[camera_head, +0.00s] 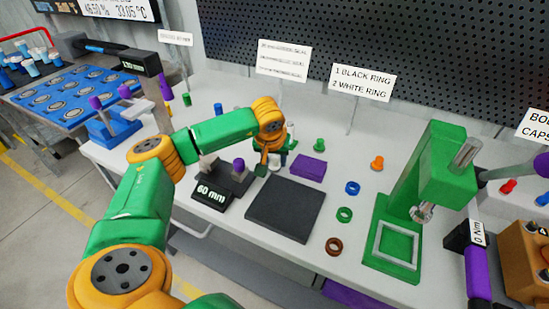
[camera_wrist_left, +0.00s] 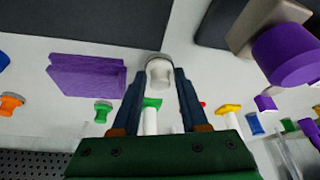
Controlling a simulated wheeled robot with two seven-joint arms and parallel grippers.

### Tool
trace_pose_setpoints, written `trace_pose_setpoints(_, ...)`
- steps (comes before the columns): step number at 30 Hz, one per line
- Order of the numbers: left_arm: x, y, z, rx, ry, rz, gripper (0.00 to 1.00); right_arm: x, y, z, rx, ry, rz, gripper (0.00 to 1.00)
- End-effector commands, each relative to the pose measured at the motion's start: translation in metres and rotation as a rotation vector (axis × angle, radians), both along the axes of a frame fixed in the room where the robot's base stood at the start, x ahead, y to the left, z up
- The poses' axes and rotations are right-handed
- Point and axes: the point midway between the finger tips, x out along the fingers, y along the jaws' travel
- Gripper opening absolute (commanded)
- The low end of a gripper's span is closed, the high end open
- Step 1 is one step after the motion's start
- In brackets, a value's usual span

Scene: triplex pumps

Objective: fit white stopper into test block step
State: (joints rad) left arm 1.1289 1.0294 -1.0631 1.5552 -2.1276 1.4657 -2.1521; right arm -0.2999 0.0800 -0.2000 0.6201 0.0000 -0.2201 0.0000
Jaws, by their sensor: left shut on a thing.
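My left gripper (camera_head: 266,160) reaches down over the grey bench near its middle. In the left wrist view its two dark fingers (camera_wrist_left: 159,75) are shut on a white stopper (camera_wrist_left: 160,73), which has a rounded, greyish far end. In the head view the stopper is mostly hidden by the gripper. I cannot tell for sure which thing is the test block. A dark grey holder marked 60 mm (camera_head: 210,191), with a purple piece (camera_head: 239,164) on it, stands left of the gripper. My right gripper is not in view.
A black square pad (camera_head: 285,208) lies in front of the gripper. A purple stepped block (camera_head: 308,167) and small coloured rings and plugs lie to its right. A green press (camera_head: 428,190) stands further right. A perforated panel (camera_head: 400,70) closes the back.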

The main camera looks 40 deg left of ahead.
Motion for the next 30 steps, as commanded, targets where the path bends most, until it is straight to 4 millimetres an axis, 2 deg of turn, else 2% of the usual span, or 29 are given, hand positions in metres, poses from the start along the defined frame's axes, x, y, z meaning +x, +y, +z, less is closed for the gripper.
trace_pose_setpoints(4, 0.000, 0.000, -0.004, 0.000, 0.000, 0.000, 0.00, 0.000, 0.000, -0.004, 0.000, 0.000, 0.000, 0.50)
trace_pose_setpoints(5, 0.000, 0.000, -0.004, 0.000, 0.000, 0.000, 0.49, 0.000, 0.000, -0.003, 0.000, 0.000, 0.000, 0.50)
trace_pose_setpoints(6, 0.000, 0.000, -0.003, 0.000, 0.000, 0.000, 0.56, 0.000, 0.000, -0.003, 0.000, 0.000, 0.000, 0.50)
trace_pose_setpoints(14, 0.000, 0.000, -0.002, -0.001, 0.000, 0.000, 0.56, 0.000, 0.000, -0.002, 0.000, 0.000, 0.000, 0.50)
trace_pose_setpoints(17, -0.001, -0.001, 0.006, -0.001, -0.003, -0.001, 0.56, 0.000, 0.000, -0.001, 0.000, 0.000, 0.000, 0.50)
trace_pose_setpoints(27, -0.031, -0.019, 0.088, 0.000, -0.005, -0.001, 0.56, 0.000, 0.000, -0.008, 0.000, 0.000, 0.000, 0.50)
trace_pose_setpoints(30, -0.037, -0.022, 0.104, -0.001, -0.004, 0.000, 0.56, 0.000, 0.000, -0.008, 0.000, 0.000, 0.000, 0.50)
